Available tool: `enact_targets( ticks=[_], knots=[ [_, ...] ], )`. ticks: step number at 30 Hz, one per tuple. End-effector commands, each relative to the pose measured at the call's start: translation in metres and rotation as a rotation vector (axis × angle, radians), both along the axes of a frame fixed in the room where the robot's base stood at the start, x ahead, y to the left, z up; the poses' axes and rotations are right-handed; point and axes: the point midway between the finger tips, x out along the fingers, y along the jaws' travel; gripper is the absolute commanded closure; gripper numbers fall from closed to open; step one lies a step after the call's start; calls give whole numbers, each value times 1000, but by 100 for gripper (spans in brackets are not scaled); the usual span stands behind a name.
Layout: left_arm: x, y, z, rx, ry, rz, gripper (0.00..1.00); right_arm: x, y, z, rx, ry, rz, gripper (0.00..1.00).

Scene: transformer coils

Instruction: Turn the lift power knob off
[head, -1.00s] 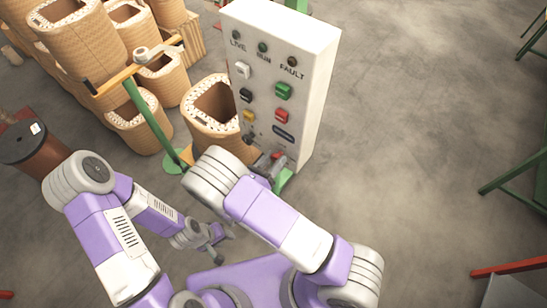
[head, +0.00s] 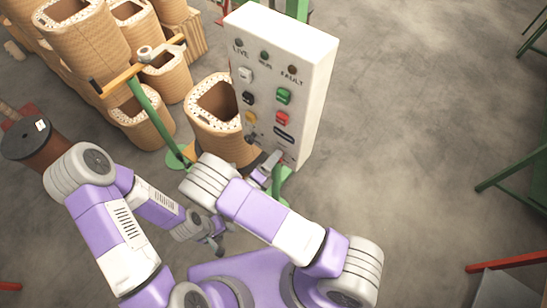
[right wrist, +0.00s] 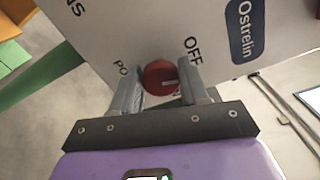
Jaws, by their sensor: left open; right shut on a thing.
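The lift power knob (right wrist: 160,77) is a round red knob with a short pale mark, low on the front of the white control box (head: 312,75). In the right wrist view "OFF" is printed to the upper right of it and a partly hidden label starting "PO" to its left. My right gripper (right wrist: 163,92) has one finger on each side of the knob and is shut on it. In the head view this gripper (head: 267,166) is at the box's lower edge, and the knob is hidden. My left gripper (head: 216,246) is open and empty, low and away from the box.
The box also carries lamps, several coloured buttons and a yellow switch (head: 250,117). Tan coil cylinders (head: 85,45) and a green-and-orange handle stand (head: 147,108) crowd the left. A brown spool (head: 37,147) is at far left.

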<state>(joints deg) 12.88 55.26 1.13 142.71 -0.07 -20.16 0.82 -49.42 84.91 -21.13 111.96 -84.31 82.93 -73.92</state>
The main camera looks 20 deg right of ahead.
Motion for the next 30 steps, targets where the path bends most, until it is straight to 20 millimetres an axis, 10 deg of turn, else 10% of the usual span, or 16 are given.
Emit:
enact_targets(
  ticks=[30],
  knots=[
    [0, 0, 8, 0, 0, 0, 57, -1, 0, -2, -171, 223, -1, 86]
  ],
)
